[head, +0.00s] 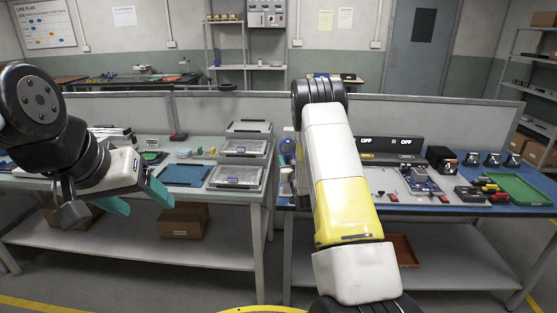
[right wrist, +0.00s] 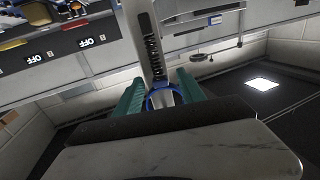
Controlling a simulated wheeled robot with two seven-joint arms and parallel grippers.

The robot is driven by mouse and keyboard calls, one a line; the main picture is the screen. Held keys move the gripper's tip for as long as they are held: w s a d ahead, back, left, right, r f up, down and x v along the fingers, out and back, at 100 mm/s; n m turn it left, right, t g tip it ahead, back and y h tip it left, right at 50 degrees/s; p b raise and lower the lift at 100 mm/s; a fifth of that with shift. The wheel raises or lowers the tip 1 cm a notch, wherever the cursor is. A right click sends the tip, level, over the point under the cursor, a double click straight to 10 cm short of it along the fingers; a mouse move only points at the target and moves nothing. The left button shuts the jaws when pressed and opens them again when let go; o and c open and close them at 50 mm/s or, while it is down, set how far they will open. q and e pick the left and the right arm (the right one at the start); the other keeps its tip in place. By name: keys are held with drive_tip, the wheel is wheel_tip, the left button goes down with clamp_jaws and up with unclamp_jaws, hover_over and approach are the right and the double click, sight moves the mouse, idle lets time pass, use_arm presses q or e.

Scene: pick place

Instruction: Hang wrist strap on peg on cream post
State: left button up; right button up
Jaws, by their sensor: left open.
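My left gripper (head: 135,198) is at the left of the head view, its teal fingers apart and empty, in front of the left bench. My right arm reaches forward in the middle of the head view and hides its own gripper. In the right wrist view, my right gripper (right wrist: 162,92) has the blue band of the wrist strap (right wrist: 151,106) between its teal fingers, which look closed against its sides. A dark coiled cord (right wrist: 153,58) runs from near the band along a pale upright, perhaps the cream post (right wrist: 146,20). I cannot make out the peg.
The right bench holds a green tray (head: 524,188), a circuit board (head: 420,181) and dark boxes with OFF displays. The left bench holds a blue mat (head: 183,174) and clear-lidded boxes (head: 236,177). A gap separates the benches. A low grey partition stands behind both.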

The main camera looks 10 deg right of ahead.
drive_tip(key=shift+s, duration=0.1)
drive_tip(key=s, duration=0.7)
drive_tip(key=s+a+r+m+g, duration=0.15)
drive_tip(key=s+r+g, duration=0.3)
drive_tip(key=r, duration=0.85)
drive_tip(key=s+a+r+g+y, duration=0.1)
drive_tip(key=s+a+r+g, duration=0.1)
drive_tip(key=s, duration=0.9)
drive_tip(key=s+a+r+n+g, duration=0.1)
drive_tip(key=s+a+r+g, duration=0.1)
drive_tip(key=s, duration=1)
drive_tip(key=s+a+r+n+g+y, duration=0.1)
drive_tip(key=s+a+r+g, duration=0.1)
drive_tip(key=s, duration=0.9)
drive_tip(key=shift+s+a+r+g+y, duration=0.3)
drive_tip(key=shift+s+a+r+g, duration=0.1)
drive_tip(key=shift+a+g, duration=0.35)
drive_tip(key=shift+a, duration=0.1)
